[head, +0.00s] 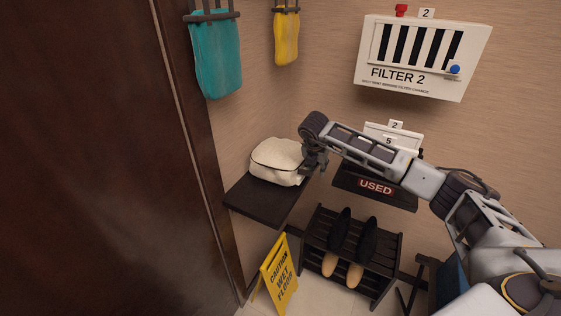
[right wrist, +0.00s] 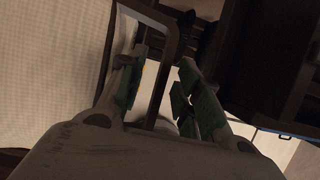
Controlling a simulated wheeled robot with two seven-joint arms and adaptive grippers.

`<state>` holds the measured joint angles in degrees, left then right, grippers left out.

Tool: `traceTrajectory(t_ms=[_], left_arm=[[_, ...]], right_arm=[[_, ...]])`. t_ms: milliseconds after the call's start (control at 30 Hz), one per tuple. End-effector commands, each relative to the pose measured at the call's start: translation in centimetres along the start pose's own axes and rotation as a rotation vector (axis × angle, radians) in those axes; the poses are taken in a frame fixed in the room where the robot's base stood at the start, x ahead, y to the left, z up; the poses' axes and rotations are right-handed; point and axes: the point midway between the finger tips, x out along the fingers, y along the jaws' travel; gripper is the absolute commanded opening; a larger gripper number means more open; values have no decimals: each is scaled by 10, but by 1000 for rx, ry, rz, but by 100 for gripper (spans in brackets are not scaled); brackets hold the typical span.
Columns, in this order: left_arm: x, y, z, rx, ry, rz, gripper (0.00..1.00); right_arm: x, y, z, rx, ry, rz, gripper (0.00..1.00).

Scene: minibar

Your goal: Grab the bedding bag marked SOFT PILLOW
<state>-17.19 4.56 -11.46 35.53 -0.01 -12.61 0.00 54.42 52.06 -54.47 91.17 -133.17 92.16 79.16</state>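A white bag (head: 276,160) with dark piping sits on a dark wall shelf (head: 262,205). I cannot read any marking on it in the head view. My right gripper (head: 313,163) is at the bag's right end, close beside it. In the right wrist view, the two green-padded fingers of my right gripper (right wrist: 163,72) stand apart. A dark loop (right wrist: 168,60), which looks like a handle, passes between them. Pale woven material (right wrist: 50,70) fills the left side of that view. I cannot tell whether the fingers touch the loop. My left gripper is not in view.
A shelf marked USED (head: 376,187) holds a white box behind my right arm. A shoe rack (head: 345,250) and a yellow wet-floor sign (head: 278,273) stand below. The FILTER 2 panel (head: 425,57) and teal (head: 217,58) and yellow (head: 286,38) cloths hang above.

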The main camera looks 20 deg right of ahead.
Motion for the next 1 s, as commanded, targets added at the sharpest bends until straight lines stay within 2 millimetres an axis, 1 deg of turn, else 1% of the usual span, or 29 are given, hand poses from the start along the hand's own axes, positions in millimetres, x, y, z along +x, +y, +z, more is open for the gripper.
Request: traceTrajectory(t_ms=[233,500,1000], left_arm=[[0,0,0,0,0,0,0],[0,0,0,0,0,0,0],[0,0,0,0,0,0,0]], right_arm=[[0,0,0,0,0,0,34],[0,0,0,0,0,0,0],[-1,1,1,2,-2,3,0]])
